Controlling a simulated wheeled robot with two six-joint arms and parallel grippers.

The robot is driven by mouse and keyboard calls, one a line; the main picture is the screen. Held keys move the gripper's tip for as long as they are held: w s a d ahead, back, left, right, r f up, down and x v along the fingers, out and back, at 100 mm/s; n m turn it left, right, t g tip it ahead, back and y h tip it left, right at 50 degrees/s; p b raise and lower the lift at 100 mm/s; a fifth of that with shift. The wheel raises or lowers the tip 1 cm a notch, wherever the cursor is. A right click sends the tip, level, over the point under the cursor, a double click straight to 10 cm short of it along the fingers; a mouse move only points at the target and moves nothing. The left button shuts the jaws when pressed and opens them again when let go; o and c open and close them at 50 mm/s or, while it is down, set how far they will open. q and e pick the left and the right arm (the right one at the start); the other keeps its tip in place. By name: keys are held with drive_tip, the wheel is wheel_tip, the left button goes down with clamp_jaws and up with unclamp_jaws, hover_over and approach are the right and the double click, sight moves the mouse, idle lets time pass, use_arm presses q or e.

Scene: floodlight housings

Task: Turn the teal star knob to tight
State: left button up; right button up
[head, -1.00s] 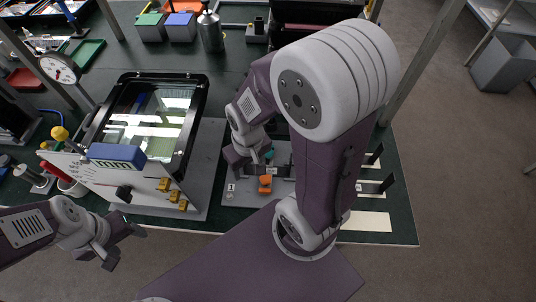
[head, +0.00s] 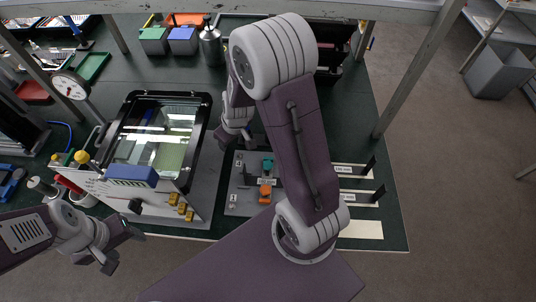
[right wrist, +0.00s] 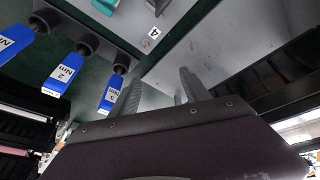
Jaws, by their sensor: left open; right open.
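The teal star knob (head: 267,164) sits on a grey plate (head: 243,204) in the head view, just behind an orange knob (head: 265,190). Teal pieces (right wrist: 108,5) are cut off by the top edge in the right wrist view; I cannot tell if they are the knob. My right gripper (head: 234,138) is behind and left of the teal knob, apart from it and partly hidden by its own arm. Its two fingers (right wrist: 158,92) stand apart with nothing between them. My left gripper (head: 124,250) is open and empty at the lower left, far from the knob.
A black-framed floodlight housing (head: 207,120) stands left of the plate. Blue-handled tools marked Nm (right wrist: 68,70) are close to my right gripper in its wrist view. Labelled strips with black posts (head: 357,170) lie on the right. A dial gauge (head: 69,86) stands at the left.

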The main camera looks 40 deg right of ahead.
drive_tip(key=d+m+g+p, duration=0.1)
drive_tip(key=d+p, duration=0.4)
drive_tip(key=p, duration=0.3)
use_arm(q)
wheel_tip(320, 180, up, 17)
drive_tip(key=p, duration=0.7)
use_arm(e)
drive_tip(key=m+g, duration=0.3)
approach(268, 164)
wheel_tip(268, 164, down, 9)
drive_tip(key=b, duration=0.9)
drive_tip(key=shift+s+r, duration=0.1)
use_arm(q)
wheel_tip(268, 164, down, 8)
drive_tip(key=shift+f, duration=0.25)
drive_tip(key=shift+s, duration=0.1)
use_arm(e)
clamp_jaws()
